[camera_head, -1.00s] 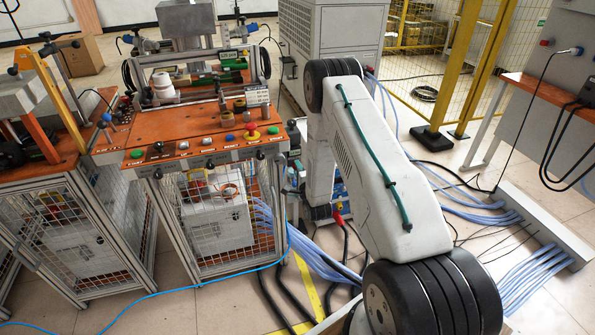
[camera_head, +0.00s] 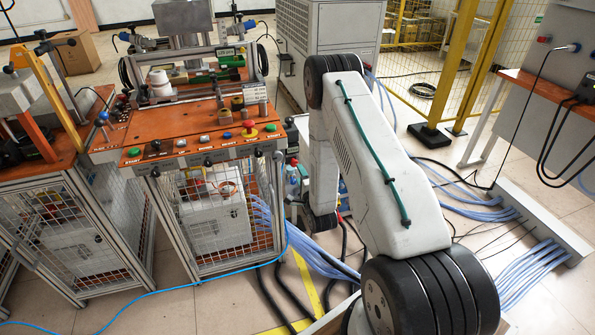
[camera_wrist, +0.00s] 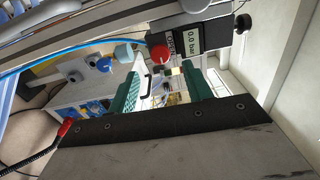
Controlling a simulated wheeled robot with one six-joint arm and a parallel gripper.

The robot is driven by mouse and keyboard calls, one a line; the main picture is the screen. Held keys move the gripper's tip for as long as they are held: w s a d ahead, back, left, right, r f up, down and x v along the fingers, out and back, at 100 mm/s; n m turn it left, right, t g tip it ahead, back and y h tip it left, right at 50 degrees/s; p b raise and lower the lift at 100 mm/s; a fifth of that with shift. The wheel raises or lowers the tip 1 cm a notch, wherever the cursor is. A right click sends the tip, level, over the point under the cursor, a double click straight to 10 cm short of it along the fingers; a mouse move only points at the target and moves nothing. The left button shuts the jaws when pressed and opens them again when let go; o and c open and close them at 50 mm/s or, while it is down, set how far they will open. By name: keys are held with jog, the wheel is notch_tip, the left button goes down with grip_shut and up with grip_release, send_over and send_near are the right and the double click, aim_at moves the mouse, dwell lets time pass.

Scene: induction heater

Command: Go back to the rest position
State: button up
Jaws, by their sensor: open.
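My gripper (camera_wrist: 160,92) shows in the wrist view as two green fingers set well apart, with nothing visible held between them. In the head view my arm's white links stand right of centre, and the gripper itself is hidden behind them. The induction heater station (camera_head: 190,133) with its orange top stands left of the arm. In the wrist view a display reading 0.0 bar (camera_wrist: 194,34) and a red knob (camera_wrist: 160,54) by an OPEN label lie just beyond the fingers.
A button row (camera_head: 205,140) lines the station's front edge, close to my arm. A second orange-topped bench (camera_head: 60,165) stands at the left. A white cabinet (camera_head: 330,40) stands behind. Blue hoses (camera_head: 330,262) run over the floor. A yellow post (camera_head: 460,65) and fence stand at the right.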

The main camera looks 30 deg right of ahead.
jog(key=shift+v, duration=1.05)
jog(key=s+f+n+g+y, duration=0.2)
jog(key=s+f+n+g, duration=0.15)
jog(key=f+g, duration=0.4)
jog(key=s+a+n+g+y, duration=0.1)
jog(key=s+a+n+g, duration=0.2)
jog(key=n+g, duration=0.15)
jog(key=s+a+r+n+g, duration=0.1)
jog(key=s+a+r+n, duration=0.3)
jog(key=s+r, duration=0.6)
jog(key=s+a+r+n+g+y, duration=0.1)
jog(key=s+a+r+n, duration=0.4)
jog(key=r, duration=1.6)
jog(key=s+a+r+n+g+y, duration=0.1)
jog(key=s+a+r+n, duration=0.3)
jog(key=s+a+r, duration=0.4)
jog(key=s+r+g, duration=0.1)
jog(key=s+r, duration=0.6)
jog(key=shift+r, duration=0.35)
